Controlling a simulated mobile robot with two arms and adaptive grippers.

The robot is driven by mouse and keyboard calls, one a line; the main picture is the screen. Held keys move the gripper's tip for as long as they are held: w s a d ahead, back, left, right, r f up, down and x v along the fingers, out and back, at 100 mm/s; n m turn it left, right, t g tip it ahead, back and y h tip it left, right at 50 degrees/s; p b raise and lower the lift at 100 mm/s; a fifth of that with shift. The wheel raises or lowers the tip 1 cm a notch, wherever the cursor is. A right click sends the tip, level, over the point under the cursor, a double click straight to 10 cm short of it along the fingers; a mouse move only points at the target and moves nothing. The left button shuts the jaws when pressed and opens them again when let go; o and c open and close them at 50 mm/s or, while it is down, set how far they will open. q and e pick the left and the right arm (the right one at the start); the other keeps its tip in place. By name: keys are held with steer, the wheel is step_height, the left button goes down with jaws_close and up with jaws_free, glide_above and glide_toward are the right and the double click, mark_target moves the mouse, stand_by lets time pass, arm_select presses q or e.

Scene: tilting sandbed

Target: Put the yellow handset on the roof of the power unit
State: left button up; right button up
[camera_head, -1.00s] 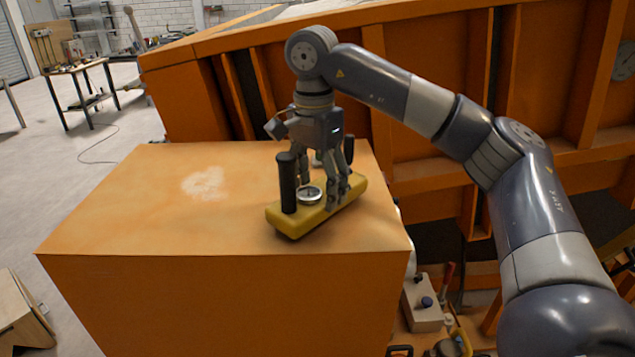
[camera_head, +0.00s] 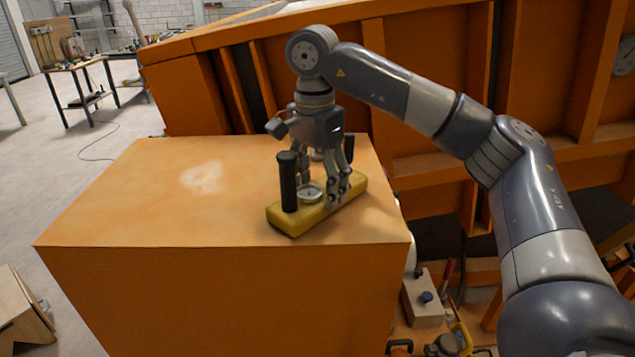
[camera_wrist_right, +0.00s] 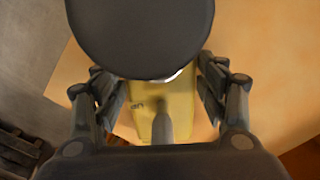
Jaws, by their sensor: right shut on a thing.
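The yellow handset (camera_head: 291,222) lies flat on, or very close to, the orange roof of the power unit (camera_head: 180,215), near its front right edge. It has a black upright grip (camera_head: 288,182) at its near end, another dark grip at the far end, and a round silver dial between them. My right gripper (camera_head: 338,190) comes down from above and is shut on the handset. In the right wrist view the handset's yellow body (camera_wrist_right: 165,112) shows between the fingers, under a large dark round shape. My left gripper is not in view.
A large orange ribbed structure (camera_head: 440,190) stands behind the unit. Tools and a light box (camera_head: 425,305) lie low to the right of it. The roof's left half is clear except for a pale worn patch (camera_head: 203,178). A workbench (camera_head: 80,66) stands far left.

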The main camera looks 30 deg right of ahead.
mark_target(316, 193)
steer(key=shift+f, duration=0.1)
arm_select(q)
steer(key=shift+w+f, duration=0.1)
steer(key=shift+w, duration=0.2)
arm_select(e)
steer(key=o, duration=1.4)
steer(key=shift+o, duration=0.2)
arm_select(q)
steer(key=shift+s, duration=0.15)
arm_select(e)
step_height(316, 193, up, 12)
steer(key=shift+a, duration=0.25)
steer(key=shift+s, duration=0.1)
